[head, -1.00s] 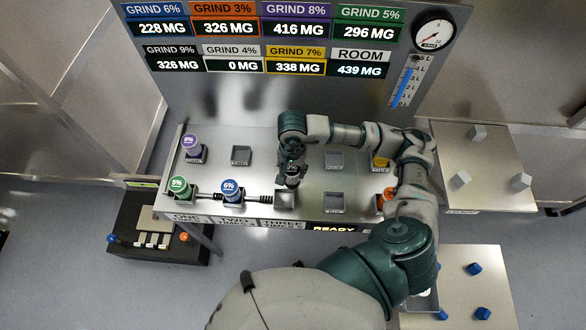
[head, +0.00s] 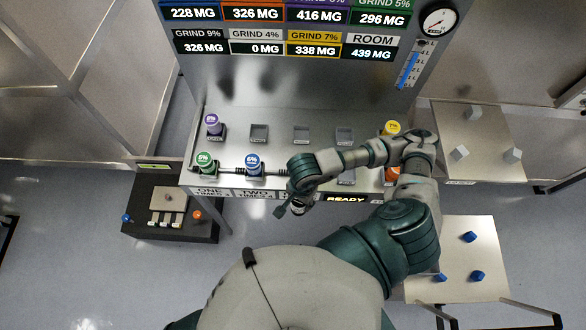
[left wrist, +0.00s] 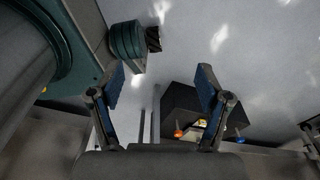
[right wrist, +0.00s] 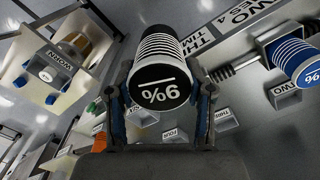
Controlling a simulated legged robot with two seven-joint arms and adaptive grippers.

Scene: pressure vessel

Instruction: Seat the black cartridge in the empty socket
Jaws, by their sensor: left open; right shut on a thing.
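The black cartridge (right wrist: 160,70), white-striped with a 9% label, is held between the fingers of my right gripper (right wrist: 160,105), which is shut on it. In the head view my right gripper (head: 298,200) is at the bench's front edge by the "three times" label. The socket there on the rail is hidden behind my arm. Empty sockets show at the back left (head: 259,133), back middle (head: 301,134), back right (head: 344,135) and front right (head: 346,177). My left gripper (left wrist: 160,85) is open and empty above the floor.
Blue (head: 253,164) and green (head: 206,162) cartridges sit on the front rail; purple (head: 213,124) and yellow (head: 391,130) stand behind. An orange one (head: 393,174) is partly hidden. A black console (head: 170,212) stands left. Side tables (head: 480,140) hold small blocks.

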